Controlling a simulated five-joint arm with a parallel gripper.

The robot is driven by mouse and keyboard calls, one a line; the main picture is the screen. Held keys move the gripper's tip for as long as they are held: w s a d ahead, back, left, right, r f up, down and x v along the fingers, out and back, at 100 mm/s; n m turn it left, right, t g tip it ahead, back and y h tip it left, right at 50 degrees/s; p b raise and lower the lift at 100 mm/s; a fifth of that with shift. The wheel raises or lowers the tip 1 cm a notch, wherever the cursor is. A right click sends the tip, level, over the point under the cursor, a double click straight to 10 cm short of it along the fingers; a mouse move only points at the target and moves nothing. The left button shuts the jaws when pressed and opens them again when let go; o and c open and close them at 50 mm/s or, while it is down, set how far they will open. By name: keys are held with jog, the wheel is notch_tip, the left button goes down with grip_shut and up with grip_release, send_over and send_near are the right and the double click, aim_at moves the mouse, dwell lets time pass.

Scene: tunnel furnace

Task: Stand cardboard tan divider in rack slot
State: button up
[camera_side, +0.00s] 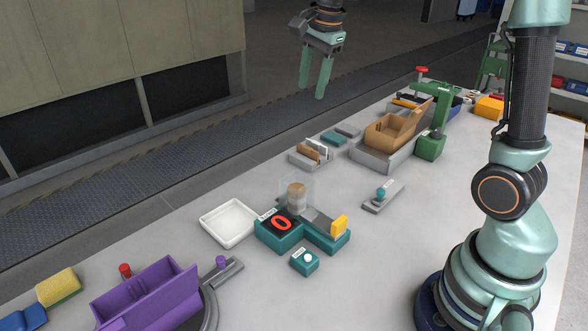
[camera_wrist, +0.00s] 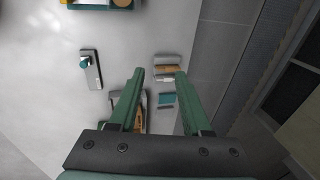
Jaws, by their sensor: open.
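A small grey rack (camera_side: 297,158) stands on the table below and beyond my gripper. A tan piece (camera_side: 309,152), which looks like the cardboard divider, is at the rack, with a white piece (camera_side: 317,146) close beside it. I cannot tell whether the tan piece sits in a slot or lies on top. In the wrist view the tan piece (camera_wrist: 168,69) shows between the fingertips but well below them. My gripper (camera_side: 311,94) is open and empty, high above the table, fingers pointing down. It also shows in the wrist view (camera_wrist: 160,74).
A teal block (camera_side: 333,138) lies behind the rack. A brown open bin (camera_side: 388,132) on a grey base stands to the right, beside a green press (camera_side: 431,146). A white tray (camera_side: 229,222), teal scale (camera_side: 275,235) and purple box (camera_side: 145,298) stand nearer.

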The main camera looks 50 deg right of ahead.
jog(key=s+a+f+n+t, duration=0.1)
jog(key=s+a+n, duration=0.2)
jog(key=s+n, duration=0.5)
jog(key=s+a+f+n+t, duration=0.1)
jog(key=s+a+f+n, duration=0.1)
jog(key=s+a+n, duration=0.2)
jog(key=s+n, duration=0.3)
jog(key=n, duration=0.3)
jog(key=shift+s+a+f+t, duration=0.2)
jog(key=shift+s+a+t, duration=0.1)
jog(key=shift+s+t, duration=0.1)
